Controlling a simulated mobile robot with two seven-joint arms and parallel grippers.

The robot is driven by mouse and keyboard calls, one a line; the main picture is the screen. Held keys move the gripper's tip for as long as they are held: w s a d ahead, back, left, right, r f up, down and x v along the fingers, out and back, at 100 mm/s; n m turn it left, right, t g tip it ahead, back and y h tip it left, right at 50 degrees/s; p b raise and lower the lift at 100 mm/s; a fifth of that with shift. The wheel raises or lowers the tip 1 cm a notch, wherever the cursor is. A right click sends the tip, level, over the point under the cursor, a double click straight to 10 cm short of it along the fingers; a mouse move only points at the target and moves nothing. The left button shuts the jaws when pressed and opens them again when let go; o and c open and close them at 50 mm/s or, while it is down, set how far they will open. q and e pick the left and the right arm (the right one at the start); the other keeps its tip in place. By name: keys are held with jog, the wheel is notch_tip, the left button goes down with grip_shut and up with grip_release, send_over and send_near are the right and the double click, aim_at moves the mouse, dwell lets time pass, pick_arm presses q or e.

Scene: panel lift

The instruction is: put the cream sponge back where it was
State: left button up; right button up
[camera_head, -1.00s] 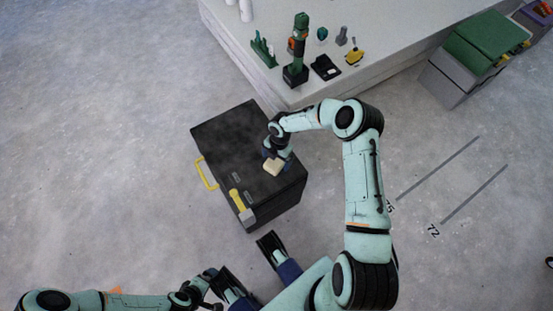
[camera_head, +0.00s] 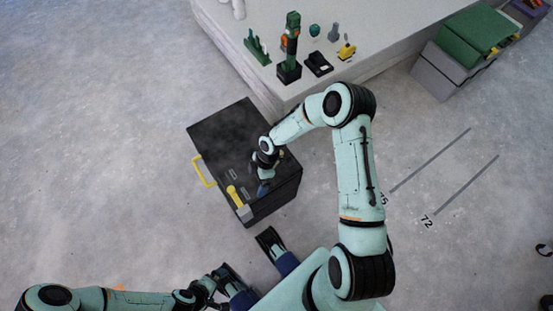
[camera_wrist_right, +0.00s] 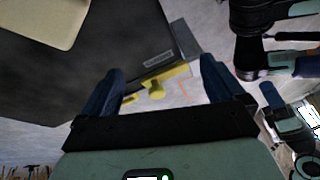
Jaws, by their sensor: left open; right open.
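The cream sponge (camera_wrist_right: 45,18) shows at the top left of the right wrist view, over the black lid and outside my fingers. It looks as if it lies on the lid. In the head view my right arm hides it. The black case (camera_head: 225,135) stands on the floor, with a yellow handle (camera_head: 203,172) and a yellow latch (camera_head: 235,196). My right gripper (camera_head: 262,187) is over the case near the latch. In the right wrist view its fingers (camera_wrist_right: 160,88) are apart with nothing between them. My left gripper (camera_head: 218,279) is low at the bottom, away from the case.
Grey bins with a green top (camera_head: 470,40) stand at the upper right. The floor left of the case is clear.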

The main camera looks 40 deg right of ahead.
jog(key=s+a+f+m, duration=0.2)
jog(key=s+a+m, duration=0.1)
jog(key=s+m, duration=0.6)
jog(key=s+a+f+m, duration=0.2)
jog(key=s+a+m, duration=0.1)
jog(key=s+m, duration=0.6)
jog(key=shift+s+a+f+h, duration=0.25)
jog(key=shift+s+a+h, duration=0.1)
jog(key=shift+a+h, duration=0.05)
